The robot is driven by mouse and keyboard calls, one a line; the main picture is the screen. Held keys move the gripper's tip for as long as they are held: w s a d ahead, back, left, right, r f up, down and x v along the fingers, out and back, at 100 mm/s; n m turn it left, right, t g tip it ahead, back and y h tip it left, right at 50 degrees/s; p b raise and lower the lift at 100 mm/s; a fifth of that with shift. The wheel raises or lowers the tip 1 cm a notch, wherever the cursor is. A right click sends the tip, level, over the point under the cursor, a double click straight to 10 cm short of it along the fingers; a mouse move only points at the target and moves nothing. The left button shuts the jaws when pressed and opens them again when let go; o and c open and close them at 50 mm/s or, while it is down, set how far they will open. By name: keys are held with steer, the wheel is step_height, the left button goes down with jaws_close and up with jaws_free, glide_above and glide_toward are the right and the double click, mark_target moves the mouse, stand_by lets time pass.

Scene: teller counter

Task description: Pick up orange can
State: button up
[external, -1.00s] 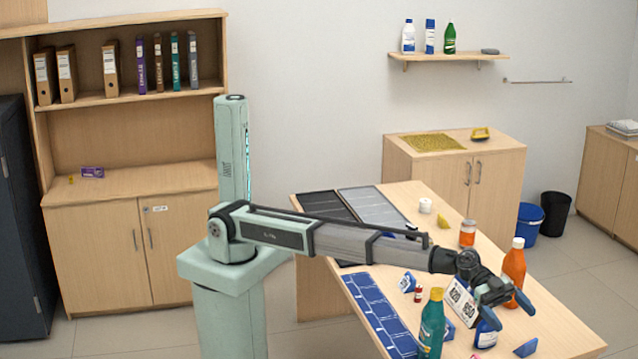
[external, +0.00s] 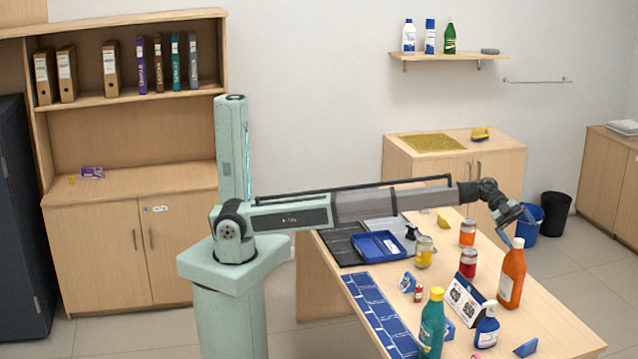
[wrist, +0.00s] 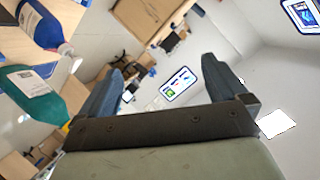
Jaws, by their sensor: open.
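The orange can (external: 467,234), small with a pale lid, stands upright on the table in the external view, near its far edge. My gripper (external: 516,222) is raised above the table's right side, to the right of the can and apart from it. In the wrist view my gripper (wrist: 163,66) shows two spread blue-grey fingers with nothing between them. The orange can cannot be made out in the wrist view, which looks out across the room.
A tall orange bottle (external: 511,278) stands below my gripper.

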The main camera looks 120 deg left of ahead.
steer(key=s+a+f+n+g+y, duration=0.1)
steer(key=s+a+f+y, duration=0.15)
steer(key=a, duration=0.45)
steer(key=s+a+f+g+y, duration=0.1)
steer(key=s+a+f+g, duration=0.2)
steer(key=a, duration=0.5)
steer(key=n+g+y, duration=0.5)
steer(key=n+g, duration=0.2)
glide_above(471, 221)
step_height(471, 221, down, 6)
steer(key=shift+s+r, duration=0.1)
steer(key=shift+r, duration=0.15)
step_height(471, 221, down, 8)
steer(key=shift+f, duration=0.2)
steer(key=shift+s+d+f, duration=0.15)
steer(key=shift+d+f, duration=0.05)
steer(key=shift+f, duration=0.55)
steer(key=shift+s+f, duration=0.1)
steer(key=shift+f, duration=1.8)
steer(key=shift+d, duration=0.1)
steer(key=shift+c, duration=0.3)
steer(key=shift+r, duration=0.15)
steer(key=c, duration=1.5)
